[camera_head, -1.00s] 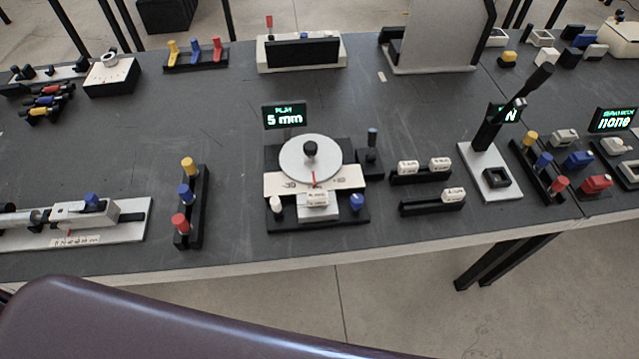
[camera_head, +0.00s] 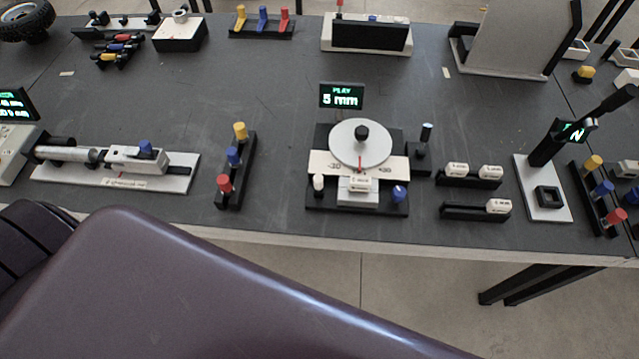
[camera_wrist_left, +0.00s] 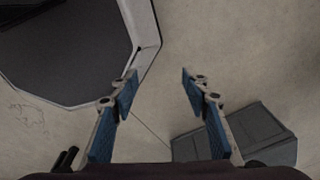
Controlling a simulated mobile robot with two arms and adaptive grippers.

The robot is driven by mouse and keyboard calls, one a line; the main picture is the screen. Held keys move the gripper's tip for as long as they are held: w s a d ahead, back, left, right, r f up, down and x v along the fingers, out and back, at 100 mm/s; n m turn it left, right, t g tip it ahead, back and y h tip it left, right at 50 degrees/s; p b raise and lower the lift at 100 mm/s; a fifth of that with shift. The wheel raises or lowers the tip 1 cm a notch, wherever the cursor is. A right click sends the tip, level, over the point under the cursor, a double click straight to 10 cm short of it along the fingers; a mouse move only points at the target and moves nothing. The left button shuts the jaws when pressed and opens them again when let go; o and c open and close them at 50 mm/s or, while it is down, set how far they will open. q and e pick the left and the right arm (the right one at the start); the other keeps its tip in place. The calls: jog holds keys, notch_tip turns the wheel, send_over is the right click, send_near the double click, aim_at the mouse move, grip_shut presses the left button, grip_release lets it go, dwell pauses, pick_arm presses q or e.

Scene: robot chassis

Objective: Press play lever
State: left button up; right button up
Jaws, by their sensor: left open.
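My left gripper (camera_wrist_left: 157,84) is open and empty in the left wrist view, above the floor near a pale-edged dark surface. Neither gripper shows in the head view.
A rack of yellow, blue and red pegs (camera_head: 236,166) stands left of the dial device. Black holders with white blocks (camera_head: 470,175) and a tilted lever on a white base (camera_head: 542,190) stand to the right. A grey box (camera_wrist_left: 235,135) lies on the floor.

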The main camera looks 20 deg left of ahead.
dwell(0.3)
pick_arm(q)
jog(key=shift+a, duration=0.1)
jog(key=shift+c, duration=1.1)
jog(key=shift+w, duration=0.25)
jog(key=shift+c, duration=1.4)
jog(key=w+d+r+t+b, duration=0.1)
jog(key=w, duration=0.1)
jog(key=w+d+r+t+h+b, duration=0.1)
jog(key=w+d+t, duration=0.1)
jog(key=w, duration=0.1)
jog(key=w+d+r+t+b, duration=0.1)
jog(key=w+d, duration=0.1)
jog(key=w, duration=0.1)
jog(key=shift+w+d+r+m+t+h, duration=0.15)
jog(key=shift+d+m+t+h, duration=0.05)
jog(key=shift+m+t+h, duration=0.1)
grip_shut()
jog(key=w+d+r+t+h+b, duration=0.1)
jog(key=w+d+r+t+b, duration=0.25)
jog(key=w+r+t, duration=0.6)
notch_tip(320, 180, up, 30)
jog(key=w+a+n+t+y+b, duration=0.2)
jog(key=n+t+y+b, duration=0.1)
jog(key=t+b, duration=0.1)
jog(key=shift+w+a+f+t+y, duration=0.2)
jog(key=shift+a+t+y, duration=0.1)
jog(key=shift+a+t, duration=0.15)
